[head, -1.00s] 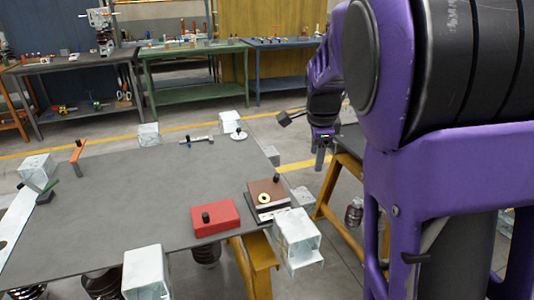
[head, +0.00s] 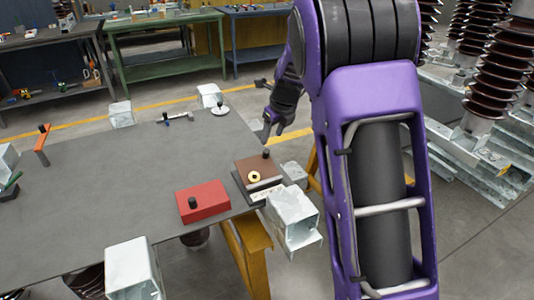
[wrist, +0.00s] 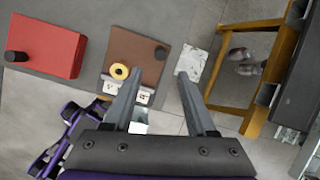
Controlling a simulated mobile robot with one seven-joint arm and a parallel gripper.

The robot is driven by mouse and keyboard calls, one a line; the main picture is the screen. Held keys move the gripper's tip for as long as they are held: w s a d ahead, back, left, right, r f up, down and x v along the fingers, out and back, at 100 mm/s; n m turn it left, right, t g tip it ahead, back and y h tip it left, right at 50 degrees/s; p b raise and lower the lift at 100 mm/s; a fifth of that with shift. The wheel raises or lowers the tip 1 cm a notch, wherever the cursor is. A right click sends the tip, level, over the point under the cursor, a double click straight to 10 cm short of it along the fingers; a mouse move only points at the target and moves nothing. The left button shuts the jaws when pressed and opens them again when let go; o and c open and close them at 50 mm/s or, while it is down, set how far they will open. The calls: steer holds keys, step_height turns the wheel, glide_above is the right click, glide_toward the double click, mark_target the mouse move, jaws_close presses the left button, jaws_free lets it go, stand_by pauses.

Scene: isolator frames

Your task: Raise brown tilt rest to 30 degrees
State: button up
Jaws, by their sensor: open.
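The brown tilt rest (head: 258,172) lies near the right edge of the grey table, with a black knob (head: 266,154) at its far corner and a yellow ring (head: 254,177) on top. White labels show along its front edge. In the wrist view the brown plate (wrist: 140,60) is ahead of the fingers, with the ring at its left and the knob at its upper right. My gripper (head: 275,132) is open and empty, beyond the table's right edge. In the wrist view its fingers (wrist: 158,82) are spread, the left one overlapping the view of the plate; contact cannot be told.
A red block (head: 205,205) with a black knob stands left of the rest. Pale metal blocks (head: 292,215) sit around the table edges. An orange lever (head: 41,148) stands at the left. The grey table's middle (head: 120,180) is clear. A yellow trestle (wrist: 245,75) is at the right.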

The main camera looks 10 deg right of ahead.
mark_target(267, 151)
steer(key=b+x, duration=0.1)
steer(key=x, duration=0.8)
steer(key=shift+w+f, duration=0.15)
steer(key=shift+f, duration=0.1)
steer(key=shift+c, duration=0.3)
jaws_close()
stand_by(0.6)
